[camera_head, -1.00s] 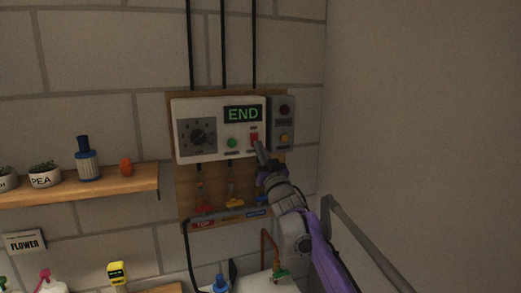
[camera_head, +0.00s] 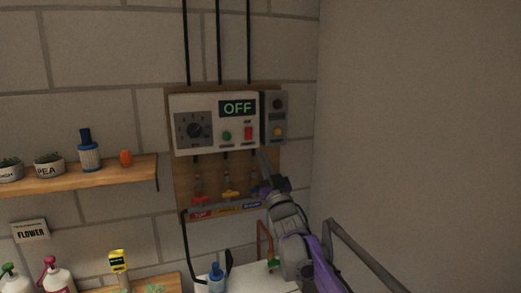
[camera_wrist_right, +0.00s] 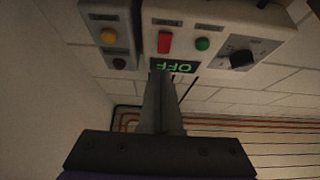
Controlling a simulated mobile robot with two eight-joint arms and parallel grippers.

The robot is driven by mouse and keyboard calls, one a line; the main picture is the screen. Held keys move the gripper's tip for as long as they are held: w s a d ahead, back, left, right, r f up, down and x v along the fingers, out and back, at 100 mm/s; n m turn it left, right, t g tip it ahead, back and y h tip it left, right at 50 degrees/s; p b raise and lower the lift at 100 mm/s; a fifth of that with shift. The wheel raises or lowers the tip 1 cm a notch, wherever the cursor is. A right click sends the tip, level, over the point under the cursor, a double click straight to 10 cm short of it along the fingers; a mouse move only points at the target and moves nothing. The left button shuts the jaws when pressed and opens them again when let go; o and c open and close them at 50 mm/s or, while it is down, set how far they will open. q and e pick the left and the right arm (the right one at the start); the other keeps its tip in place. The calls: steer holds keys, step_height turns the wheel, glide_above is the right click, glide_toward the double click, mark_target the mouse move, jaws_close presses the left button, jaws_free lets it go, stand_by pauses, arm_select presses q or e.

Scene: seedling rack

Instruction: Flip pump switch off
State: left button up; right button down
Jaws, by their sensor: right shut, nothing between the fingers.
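The white control box (camera_head: 215,143) hangs on a wooden board on the wall. Its display (camera_head: 238,108) reads OFF in green. Below the display are a green button (camera_head: 227,135) and a red rocker switch (camera_head: 248,133). My right gripper (camera_head: 265,158) is shut and empty, just below the box's lower right corner and apart from the switch. In the right wrist view the red switch (camera_wrist_right: 165,42) and the display (camera_wrist_right: 173,66) appear upside down beyond the shut fingers (camera_wrist_right: 160,78). My left gripper is not in view.
A grey box (camera_head: 273,118) with a dark lamp and a yellow button adjoins the control box. Valves with red and yellow handles (camera_head: 230,193) sit below. A shelf (camera_head: 80,175) with pots is at the left. A bare wall is at the right.

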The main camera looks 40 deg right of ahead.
steer(key=s+f, duration=0.1)
steer(key=f, duration=0.1)
steer(key=s+a+f+b, duration=0.1)
steer(key=s+f, duration=0.1)
steer(key=shift+a+f, duration=0.1)
steer(key=shift+f, duration=0.1)
steer(key=shift+w, duration=0.1)
stand_by(0.3)
